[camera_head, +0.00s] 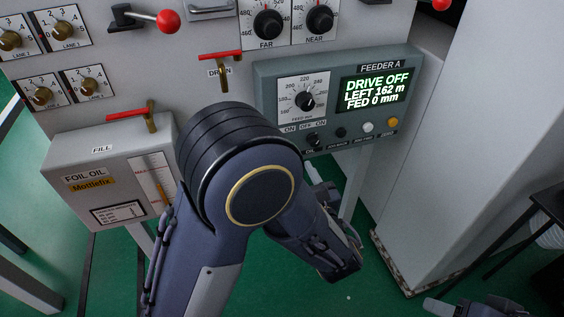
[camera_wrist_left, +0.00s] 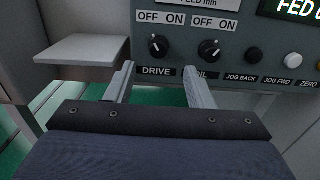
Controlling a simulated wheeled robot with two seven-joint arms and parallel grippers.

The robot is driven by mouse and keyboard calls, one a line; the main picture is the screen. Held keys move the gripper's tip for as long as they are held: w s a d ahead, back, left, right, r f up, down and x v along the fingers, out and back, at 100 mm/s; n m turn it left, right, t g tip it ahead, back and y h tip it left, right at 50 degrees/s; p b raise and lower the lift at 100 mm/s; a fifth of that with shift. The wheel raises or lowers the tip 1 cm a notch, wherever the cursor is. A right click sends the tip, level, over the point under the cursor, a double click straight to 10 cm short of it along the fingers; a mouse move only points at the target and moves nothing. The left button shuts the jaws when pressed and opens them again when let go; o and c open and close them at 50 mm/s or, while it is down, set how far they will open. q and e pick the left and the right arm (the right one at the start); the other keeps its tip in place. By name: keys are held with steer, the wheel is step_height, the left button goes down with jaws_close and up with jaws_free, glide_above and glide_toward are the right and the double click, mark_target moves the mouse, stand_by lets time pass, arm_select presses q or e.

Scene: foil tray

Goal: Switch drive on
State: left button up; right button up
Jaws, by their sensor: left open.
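The feeder A panel (camera_head: 262,75) has a screen (camera_head: 375,92) reading DRIVE OFF, LEFT 162 m, FED 0 mm. In the left wrist view the DRIVE knob (camera_wrist_left: 158,45) is a small black rotary switch under OFF and ON, its white mark towards OFF. The OIL knob (camera_wrist_left: 209,48) sits right of it; it also shows in the head view (camera_head: 313,139). My left arm hides the DRIVE knob in the head view. My left gripper (camera_wrist_left: 158,75) is open and empty, its fingers just below and either side of the DRIVE knob. A grey part, perhaps my right gripper, shows at the bottom right.
Right of OIL are the black JOG BACK button (camera_wrist_left: 253,55), white JOG FWD button (camera_head: 367,127) and yellow ZERO button (camera_head: 392,122). A grey ledge (camera_wrist_left: 82,48) stands left of the knobs.

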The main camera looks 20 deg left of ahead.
arm_select(q)
steer(key=b+x, duration=0.1)
steer(key=x, duration=0.5)
steer(key=shift+w+a, duration=0.3)
steer(key=c, duration=1)
steer(key=shift+m+p, duration=5.9)
steer(key=shift+p, duration=2.35)
